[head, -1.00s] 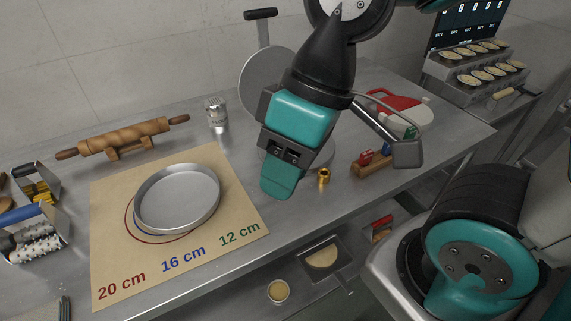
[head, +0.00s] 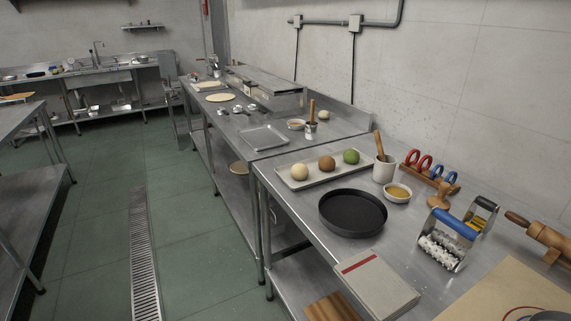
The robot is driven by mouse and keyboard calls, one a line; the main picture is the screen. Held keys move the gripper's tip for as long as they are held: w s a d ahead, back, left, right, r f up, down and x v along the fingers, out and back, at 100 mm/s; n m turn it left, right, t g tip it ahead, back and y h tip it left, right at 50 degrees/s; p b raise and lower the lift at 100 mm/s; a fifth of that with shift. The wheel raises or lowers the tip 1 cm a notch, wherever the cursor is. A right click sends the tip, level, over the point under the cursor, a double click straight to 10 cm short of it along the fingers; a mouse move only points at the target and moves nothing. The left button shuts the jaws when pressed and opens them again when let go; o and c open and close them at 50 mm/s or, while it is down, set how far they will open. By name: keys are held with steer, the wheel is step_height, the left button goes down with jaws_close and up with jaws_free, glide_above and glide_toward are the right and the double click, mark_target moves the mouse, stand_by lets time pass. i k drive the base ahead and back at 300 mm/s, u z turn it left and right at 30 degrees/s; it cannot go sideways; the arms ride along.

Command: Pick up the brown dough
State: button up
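The brown dough (head: 327,163) is a round ball in the head view. It sits on a light rectangular tray (head: 311,182) on the steel table, in the middle of a row. A pale cream dough ball (head: 299,172) is to its left and a green dough ball (head: 351,157) to its right. The balls stand apart from each other, with nothing covering the brown one. My gripper is not in view now, so I cannot see its state.
A black round pan (head: 352,213) lies in front of the tray. A small bowl (head: 397,192) and a white crock (head: 384,169) with a wooden tool stand right of it. A flat box (head: 376,284) lies at the front edge. Floor (head: 190,235) left of the table is clear.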

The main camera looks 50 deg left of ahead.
mark_target(327, 163)
steer(key=u, duration=1.3)
steer(key=k, duration=0.45)
steer(key=u, duration=1.05)
steer(key=i, duration=1.2)
steer(key=u, duration=0.35)
steer(key=i, duration=0.95)
steer(key=z, duration=1.1)
steer(key=i, duration=0.95)
steer(key=z, duration=0.95)
